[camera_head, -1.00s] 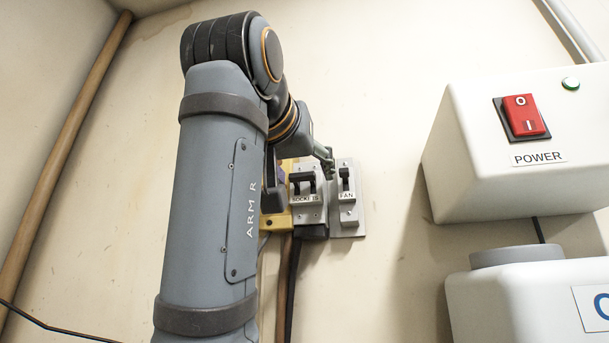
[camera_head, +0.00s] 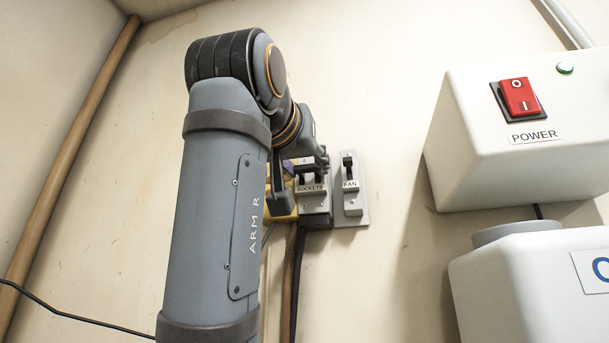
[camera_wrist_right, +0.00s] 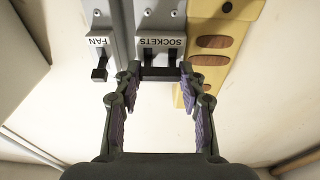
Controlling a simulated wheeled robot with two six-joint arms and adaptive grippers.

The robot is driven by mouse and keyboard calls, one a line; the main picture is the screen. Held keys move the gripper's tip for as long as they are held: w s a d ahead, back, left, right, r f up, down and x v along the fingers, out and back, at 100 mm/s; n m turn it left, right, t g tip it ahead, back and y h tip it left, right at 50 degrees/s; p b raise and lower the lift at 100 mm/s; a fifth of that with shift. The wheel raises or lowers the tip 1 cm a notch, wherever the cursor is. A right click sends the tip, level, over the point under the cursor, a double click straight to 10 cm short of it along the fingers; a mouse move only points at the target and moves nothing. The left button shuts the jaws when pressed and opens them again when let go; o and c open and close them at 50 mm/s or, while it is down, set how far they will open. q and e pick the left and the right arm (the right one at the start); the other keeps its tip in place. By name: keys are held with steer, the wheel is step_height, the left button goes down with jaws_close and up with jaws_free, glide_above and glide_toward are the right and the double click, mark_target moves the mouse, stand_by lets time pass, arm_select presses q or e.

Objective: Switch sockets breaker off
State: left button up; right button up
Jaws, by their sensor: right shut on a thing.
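The sockets breaker (camera_head: 313,208) is a grey unit on the wall with a "SOCKETS" label. Its dark twin-lever handle sits above the label in the head view. In the wrist view, turned upside down, the sockets breaker (camera_wrist_right: 160,25) shows the dark handle bar (camera_wrist_right: 160,74) between my right fingertips. My right gripper (camera_wrist_right: 160,72) has purple pads and is shut on the ends of this bar. In the head view my right gripper (camera_head: 302,162) is at the breaker's top, partly hidden by my own arm. My left gripper is not in view.
The fan breaker (camera_head: 350,195), lever up, is close beside the sockets breaker on the right. A yellow unit (camera_head: 283,207) adjoins on the left. A white box with a red power switch (camera_head: 519,97) stands further right. Bare wall lies between.

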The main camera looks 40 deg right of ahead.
step_height(320, 180, down, 3)
steer(key=t+h+b, duration=0.3)
steer(key=b, duration=0.5)
steer(key=shift+d+r+h, duration=0.1)
steer(key=shift+h, duration=0.2)
steer(key=shift+w+d+t+h+b, duration=0.15)
steer(key=shift+t+h+b, duration=0.6)
steer(key=shift+b, duration=0.45)
steer(key=o, duration=1.2)
steer(key=shift+c, duration=0.2)
step_height(320, 180, up, 10)
